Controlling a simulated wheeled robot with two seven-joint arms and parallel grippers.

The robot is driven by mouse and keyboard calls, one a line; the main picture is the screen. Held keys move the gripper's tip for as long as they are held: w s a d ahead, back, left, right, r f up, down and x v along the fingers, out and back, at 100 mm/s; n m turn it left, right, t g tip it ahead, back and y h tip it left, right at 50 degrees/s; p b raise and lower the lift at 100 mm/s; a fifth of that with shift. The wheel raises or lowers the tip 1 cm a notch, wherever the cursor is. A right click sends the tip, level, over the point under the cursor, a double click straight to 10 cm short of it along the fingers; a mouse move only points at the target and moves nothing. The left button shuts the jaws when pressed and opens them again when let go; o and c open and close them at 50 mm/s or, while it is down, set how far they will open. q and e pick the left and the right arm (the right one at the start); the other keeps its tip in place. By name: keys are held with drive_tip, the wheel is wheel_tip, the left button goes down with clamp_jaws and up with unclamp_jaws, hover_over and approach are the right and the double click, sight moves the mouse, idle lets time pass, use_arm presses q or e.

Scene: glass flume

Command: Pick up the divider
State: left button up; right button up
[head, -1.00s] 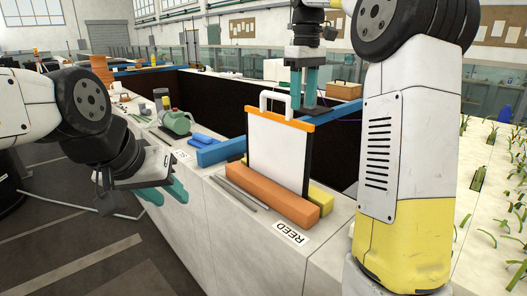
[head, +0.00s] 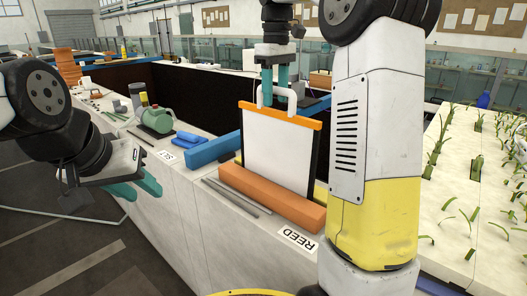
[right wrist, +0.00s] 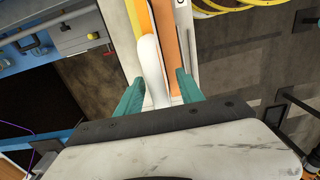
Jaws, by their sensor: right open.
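The divider (head: 278,150) is a white panel with an orange top edge and a white loop handle (head: 292,94). It stands upright behind an orange block (head: 268,196) on the bench ledge. My right gripper (head: 275,92) points down at the handle from above, fingers open. In the right wrist view the white handle (right wrist: 151,62) lies between the teal fingers of my right gripper (right wrist: 159,90), nearer the left one; I cannot tell whether they touch. My left gripper (head: 140,186) is empty, fingers apart, beside the ledge at left.
A blue beam (head: 212,151) lies left of the divider. A green jug (head: 156,119) and a blue item (head: 188,138) are farther along the ledge. Planted shoots (head: 476,165) stand on the white bed at right.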

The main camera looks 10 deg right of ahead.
sight(275, 111)
wheel_tip(275, 111, down, 5)
drive_tip(key=shift+w+d+f, duration=0.1)
drive_tip(key=shift+w+f, duration=0.05)
drive_tip(key=shift+f, duration=0.05)
clamp_jaws()
idle(1.5)
